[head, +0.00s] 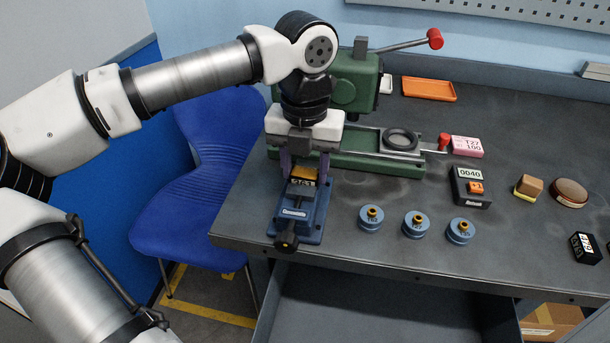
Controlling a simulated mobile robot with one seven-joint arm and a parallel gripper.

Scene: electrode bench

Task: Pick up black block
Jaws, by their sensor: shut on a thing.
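My gripper (303,178) points down over the blue vise-like fixture (289,225) at the bench's left front corner. Its purple fingers are shut on a small black block (301,185) with pale lettering on its front and an orange-yellow top. The block is at the top of the fixture; I cannot tell whether it touches it. Another small black block (585,248) with white markings lies at the bench's right front, away from my gripper.
A green machine (355,85) with a red-knobbed lever stands behind my gripper. Blue round weights (415,226), a black meter reading 0040 (470,197), a pink box (467,147) and an orange tray (429,89) are on the bench. A drawer below stands open. A blue chair (185,190) is left.

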